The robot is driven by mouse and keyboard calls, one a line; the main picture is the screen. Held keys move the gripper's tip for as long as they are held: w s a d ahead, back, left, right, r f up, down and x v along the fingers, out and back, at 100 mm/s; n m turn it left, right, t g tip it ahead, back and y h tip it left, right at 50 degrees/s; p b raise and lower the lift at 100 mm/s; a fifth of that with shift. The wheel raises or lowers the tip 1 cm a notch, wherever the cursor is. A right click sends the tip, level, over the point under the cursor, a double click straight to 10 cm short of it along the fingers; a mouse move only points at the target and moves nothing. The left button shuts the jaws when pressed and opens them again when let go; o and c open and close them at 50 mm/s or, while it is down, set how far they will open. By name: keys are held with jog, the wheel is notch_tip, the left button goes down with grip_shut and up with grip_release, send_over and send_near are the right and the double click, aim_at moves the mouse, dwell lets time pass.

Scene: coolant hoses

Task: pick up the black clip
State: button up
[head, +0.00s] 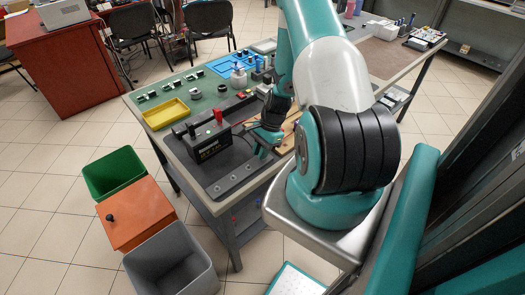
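I cannot single out the black clip with certainty at this size. A row of small dark-and-light pieces (167,87) lies along the back left of the green mat (178,98), and more small dark parts (195,93) lie closer to its middle. My gripper (262,149) is low over the workbench, just right of a black battery-like box (208,144). My arm's dark wrist hides part of it, and its fingers are too small to read. Whether it holds anything does not show.
A yellow tray (165,114) sits at the mat's left edge, and a blue tray (232,64) at the back. Below the bench's left side stand a green bin (113,172), an orange box (138,213) and a grey bin (170,262). My arm covers the bench's right part.

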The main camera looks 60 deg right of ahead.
grip_shut()
jog(key=shift+r, duration=0.1)
notch_tip(320, 180, up, 23)
jog(key=p, duration=0.1)
dwell(0.7)
